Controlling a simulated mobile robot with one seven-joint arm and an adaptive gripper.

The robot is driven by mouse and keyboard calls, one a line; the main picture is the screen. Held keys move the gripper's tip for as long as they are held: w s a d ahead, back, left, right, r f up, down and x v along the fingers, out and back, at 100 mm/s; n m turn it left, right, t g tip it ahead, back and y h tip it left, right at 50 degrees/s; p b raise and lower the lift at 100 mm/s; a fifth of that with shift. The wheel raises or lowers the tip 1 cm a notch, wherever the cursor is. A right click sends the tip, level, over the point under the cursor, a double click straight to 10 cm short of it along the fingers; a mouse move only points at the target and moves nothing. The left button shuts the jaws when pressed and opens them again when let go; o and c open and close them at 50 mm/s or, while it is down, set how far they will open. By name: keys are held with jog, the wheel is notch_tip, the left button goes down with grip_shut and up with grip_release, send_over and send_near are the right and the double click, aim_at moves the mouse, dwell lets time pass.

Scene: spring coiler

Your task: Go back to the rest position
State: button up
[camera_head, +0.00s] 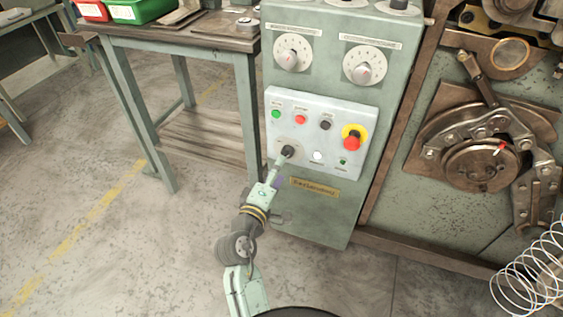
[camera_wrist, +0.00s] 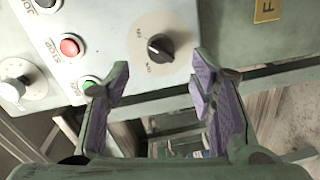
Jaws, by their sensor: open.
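My gripper (camera_wrist: 158,80) is open and empty in the wrist view, its two purple-padded fingers spread apart. A black selector knob (camera_wrist: 160,47) on the control panel lies beyond the fingertips, between them in that view, with clear space around it. In the head view my gripper (camera_head: 276,173) is close in front of the lower left of the light panel (camera_head: 318,108), near the same black knob (camera_head: 288,151). My arm comes up from the bottom of the picture. Its fingers are small in the head view.
The green cabinet carries two dials (camera_head: 292,53) and a red emergency stop (camera_head: 352,139) on yellow. A workbench (camera_head: 180,32) with red and green bins stands left. The coiler (camera_head: 482,155) and a wire coil (camera_head: 532,272) are right. The left floor is open.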

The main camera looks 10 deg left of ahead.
jog(key=shift+s+a, duration=0.15)
jog(key=shift+s, duration=0.55)
